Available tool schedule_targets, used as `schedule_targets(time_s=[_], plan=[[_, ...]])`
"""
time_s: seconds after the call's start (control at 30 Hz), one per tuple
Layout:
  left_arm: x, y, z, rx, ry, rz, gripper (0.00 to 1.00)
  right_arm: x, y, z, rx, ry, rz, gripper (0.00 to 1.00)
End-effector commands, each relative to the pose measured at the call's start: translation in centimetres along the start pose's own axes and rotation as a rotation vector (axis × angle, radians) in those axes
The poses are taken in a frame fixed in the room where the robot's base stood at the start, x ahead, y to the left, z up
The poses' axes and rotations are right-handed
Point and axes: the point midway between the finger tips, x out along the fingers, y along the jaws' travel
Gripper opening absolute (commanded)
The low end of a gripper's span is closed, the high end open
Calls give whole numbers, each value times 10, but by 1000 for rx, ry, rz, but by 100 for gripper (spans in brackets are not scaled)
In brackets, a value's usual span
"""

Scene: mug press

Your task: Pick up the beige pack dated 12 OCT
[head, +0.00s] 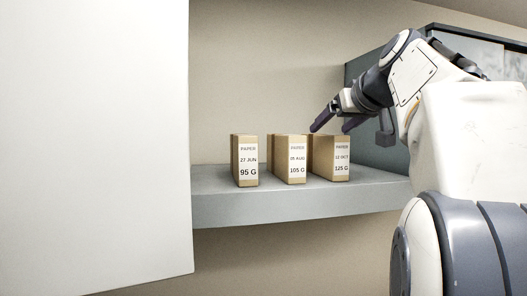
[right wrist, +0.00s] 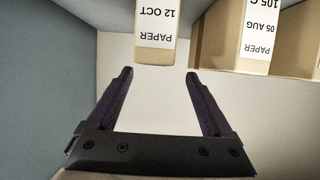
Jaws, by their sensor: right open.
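The beige pack dated 12 OCT (head: 331,158) stands upright at the right end of a row on the grey shelf (head: 300,203); its white label also reads 125 G. My right gripper (head: 330,128) is open and empty, just above that pack in the head view. In the right wrist view the 12 OCT pack (right wrist: 156,38) shows upside down at the top, beyond and between the two dark fingertips of my right gripper (right wrist: 159,74). The fingers do not appear to touch it. My left gripper is not in view.
A pack dated 27 JUN, 95 G (head: 245,160) stands at the left and one labelled AUG, 105 G (head: 290,159) in the middle, close beside the 12 OCT pack. A large white panel (head: 95,145) fills the left. A grey-blue side wall (head: 385,160) bounds the shelf's right.

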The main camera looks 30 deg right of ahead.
Motion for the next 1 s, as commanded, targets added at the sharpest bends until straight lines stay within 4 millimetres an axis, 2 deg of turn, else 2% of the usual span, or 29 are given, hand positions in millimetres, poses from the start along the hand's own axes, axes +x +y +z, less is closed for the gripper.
schedule_targets(time_s=[0.27, 0.4, 0.53, 0.83, 0.97, 1.0], plan=[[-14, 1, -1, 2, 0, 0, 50, 23, 5, -1, 4, -4, 4, 85], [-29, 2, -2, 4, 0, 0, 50, 45, 8, -1, 5, -6, 2, 85], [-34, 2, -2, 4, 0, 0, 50, 61, 7, 0, 2, -3, 2, 85], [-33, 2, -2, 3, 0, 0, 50, 67, 6, 2, 0, 0, 2, 85], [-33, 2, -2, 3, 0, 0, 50, 67, 6, 2, 0, -1, 2, 35], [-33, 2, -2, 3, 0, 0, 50, 67, 6, 2, 0, -1, 2, 20]])
